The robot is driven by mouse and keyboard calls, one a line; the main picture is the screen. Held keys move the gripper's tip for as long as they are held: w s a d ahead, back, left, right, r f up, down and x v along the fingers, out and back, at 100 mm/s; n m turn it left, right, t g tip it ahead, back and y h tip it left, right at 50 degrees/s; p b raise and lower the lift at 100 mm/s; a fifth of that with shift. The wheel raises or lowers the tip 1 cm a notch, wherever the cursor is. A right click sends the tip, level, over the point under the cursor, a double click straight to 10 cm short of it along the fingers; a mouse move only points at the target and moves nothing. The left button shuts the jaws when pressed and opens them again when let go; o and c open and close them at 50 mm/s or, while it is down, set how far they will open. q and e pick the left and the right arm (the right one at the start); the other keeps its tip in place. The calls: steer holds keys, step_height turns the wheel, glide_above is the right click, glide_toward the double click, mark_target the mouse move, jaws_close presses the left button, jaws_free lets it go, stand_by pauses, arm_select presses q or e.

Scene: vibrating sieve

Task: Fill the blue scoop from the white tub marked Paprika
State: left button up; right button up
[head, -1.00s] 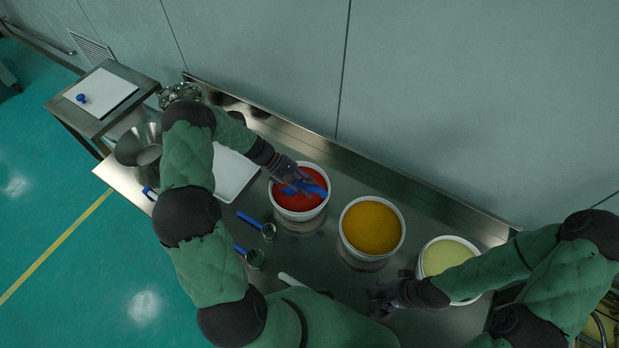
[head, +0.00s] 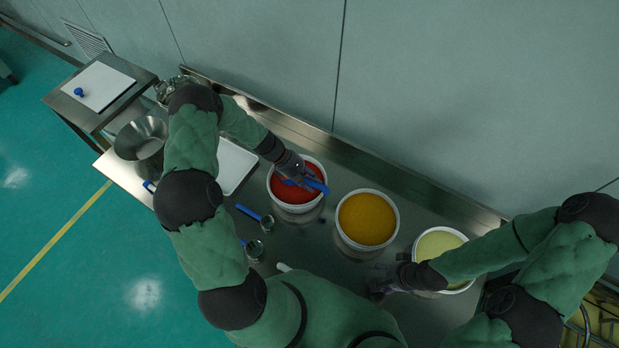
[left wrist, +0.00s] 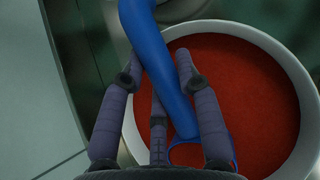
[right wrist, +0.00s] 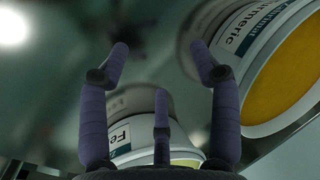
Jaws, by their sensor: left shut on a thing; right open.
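The blue scoop (head: 317,186) is held in my left gripper (head: 305,178) over the white tub of red powder (head: 297,208).
A tub of yellow-orange powder (head: 367,219), marked Turmeric in the right wrist view (right wrist: 245,30), stands right of the red one. A pale-powder tub (head: 440,243) is beside my right forearm. Two small scoops (head: 267,222) (head: 254,250), a white tray (head: 236,167) and a metal bowl (head: 141,138) are left.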

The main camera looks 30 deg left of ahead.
arm_select(q)
steer(key=shift+d+r+y+p, duration=0.3)
steer(key=shift+r+y+p, duration=0.45)
steer(key=shift+p, duration=0.55)
steer(key=shift+d+r+y+p, duration=0.3)
steer(key=shift+r+y+p, duration=0.45)
steer(key=shift+p, duration=0.5)
steer(key=shift+s+d+r+y+p, duration=0.1)
steer(key=shift+d+r+y+p, duration=0.3)
steer(key=shift+p, duration=0.9)
steer(key=shift+a, duration=0.15)
